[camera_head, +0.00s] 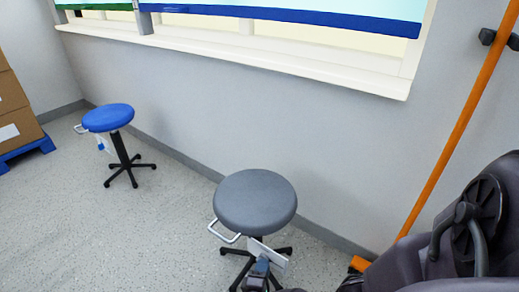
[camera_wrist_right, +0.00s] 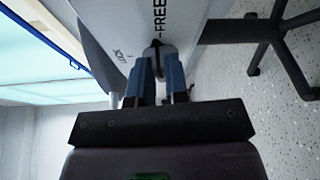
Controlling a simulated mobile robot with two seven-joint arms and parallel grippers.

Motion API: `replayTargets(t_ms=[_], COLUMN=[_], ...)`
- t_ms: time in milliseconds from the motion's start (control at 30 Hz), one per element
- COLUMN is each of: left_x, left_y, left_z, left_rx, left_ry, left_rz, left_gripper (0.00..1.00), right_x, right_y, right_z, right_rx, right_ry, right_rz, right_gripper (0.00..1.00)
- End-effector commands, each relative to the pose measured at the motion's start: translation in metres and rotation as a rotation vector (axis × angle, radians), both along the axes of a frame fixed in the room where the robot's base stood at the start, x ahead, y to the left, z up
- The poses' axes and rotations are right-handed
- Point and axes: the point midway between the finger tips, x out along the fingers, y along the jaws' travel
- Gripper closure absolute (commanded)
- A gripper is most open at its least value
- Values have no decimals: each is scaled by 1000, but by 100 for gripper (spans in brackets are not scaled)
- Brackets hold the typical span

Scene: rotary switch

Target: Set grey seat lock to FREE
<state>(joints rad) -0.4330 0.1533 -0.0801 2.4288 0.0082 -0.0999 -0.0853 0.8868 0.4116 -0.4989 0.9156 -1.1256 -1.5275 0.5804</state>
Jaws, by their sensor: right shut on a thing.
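The grey stool (camera_head: 255,203) stands in front of the wall in the head view. A light lock plate (camera_head: 270,254) hangs below its seat. In the right wrist view the plate (camera_wrist_right: 190,22) carries the word FREE and a smaller, hard-to-read label to its left. A dark switch knob (camera_wrist_right: 155,48) stands out from the plate just below FREE. My right gripper (camera_wrist_right: 163,68) is shut on the knob, one finger on either side. The fingers hide much of the knob, so I cannot tell its setting. The gripper also shows small in the head view (camera_head: 262,265). My left gripper is out of view.
A blue stool (camera_head: 108,118) stands farther left. Cardboard boxes (camera_head: 14,110) on a blue pallet (camera_head: 28,150) are at the left edge. An orange pole (camera_head: 460,125) leans against the wall at right. Speckled floor (camera_head: 120,235) is clear left of the grey stool.

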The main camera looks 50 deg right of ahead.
Motion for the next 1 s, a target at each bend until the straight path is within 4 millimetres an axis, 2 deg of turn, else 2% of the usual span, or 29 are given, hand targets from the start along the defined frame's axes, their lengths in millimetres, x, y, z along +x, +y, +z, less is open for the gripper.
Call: replayTargets(t_ms=[33,400,900,933,1000], left_x=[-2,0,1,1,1], left_y=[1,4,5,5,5], left_z=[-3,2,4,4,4], left_rx=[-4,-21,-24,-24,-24], left_ry=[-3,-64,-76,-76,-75], left_rz=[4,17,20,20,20], left_gripper=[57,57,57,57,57], right_x=[-2,1,2,2,3], right_y=[-5,-5,-5,-5,-5], right_z=[-4,-2,0,0,0], right_rx=[-3,7,10,10,10], right_ry=[-24,-165,-188,-188,-188], right_rz=[-3,-4,-5,-5,-5], right_gripper=[100,100,100,84,73])
